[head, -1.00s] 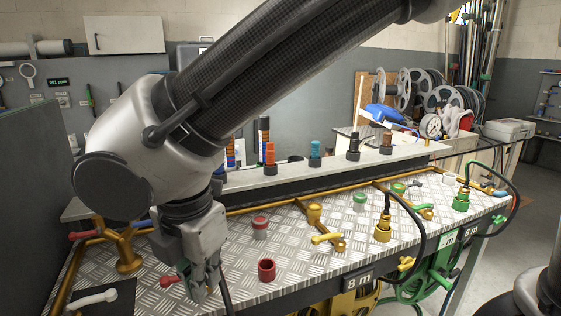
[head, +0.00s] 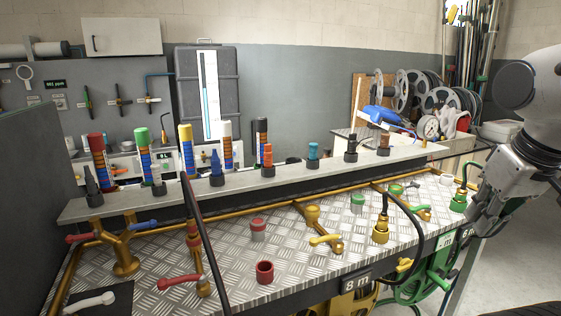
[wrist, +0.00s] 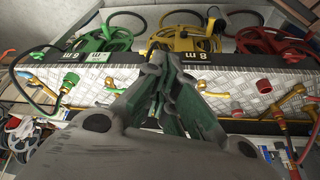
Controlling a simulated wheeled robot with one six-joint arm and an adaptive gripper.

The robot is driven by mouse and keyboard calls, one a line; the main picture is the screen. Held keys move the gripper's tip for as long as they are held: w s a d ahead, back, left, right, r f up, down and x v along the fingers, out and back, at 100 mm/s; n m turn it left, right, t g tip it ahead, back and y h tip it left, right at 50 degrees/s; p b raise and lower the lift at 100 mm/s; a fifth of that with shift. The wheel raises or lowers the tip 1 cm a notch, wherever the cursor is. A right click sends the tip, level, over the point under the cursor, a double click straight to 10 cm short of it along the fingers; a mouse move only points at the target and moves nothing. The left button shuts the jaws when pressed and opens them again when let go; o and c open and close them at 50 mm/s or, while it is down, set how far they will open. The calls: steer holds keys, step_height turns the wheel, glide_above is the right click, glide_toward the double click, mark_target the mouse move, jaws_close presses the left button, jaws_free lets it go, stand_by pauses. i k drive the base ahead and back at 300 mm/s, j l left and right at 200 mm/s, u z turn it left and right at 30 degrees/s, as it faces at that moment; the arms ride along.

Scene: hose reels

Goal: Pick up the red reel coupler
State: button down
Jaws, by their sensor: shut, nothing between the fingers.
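The red reel coupler (head: 193,234) appears as a small red and brass fitting on the black hose at the left of the metal bench top, above a red-handled valve (head: 185,281). The thin hose rises from it and runs down past the bench front. My gripper (head: 474,222) is far from it, at the right end of the bench, beside the green coupler (head: 459,200). In the wrist view its dark fingers (wrist: 178,75) are closed together with nothing between them.
An open red cup (head: 265,272) and a red-topped cap (head: 258,229) stand on the bench. The yellow coupler (head: 381,231) has an arching black hose. A raised shelf (head: 240,184) with several colored fittings runs behind. The air above the bench's middle is clear.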

mark_target(191, 223)
steer(key=j+u, duration=0.8)
steer(key=l, duration=0.1)
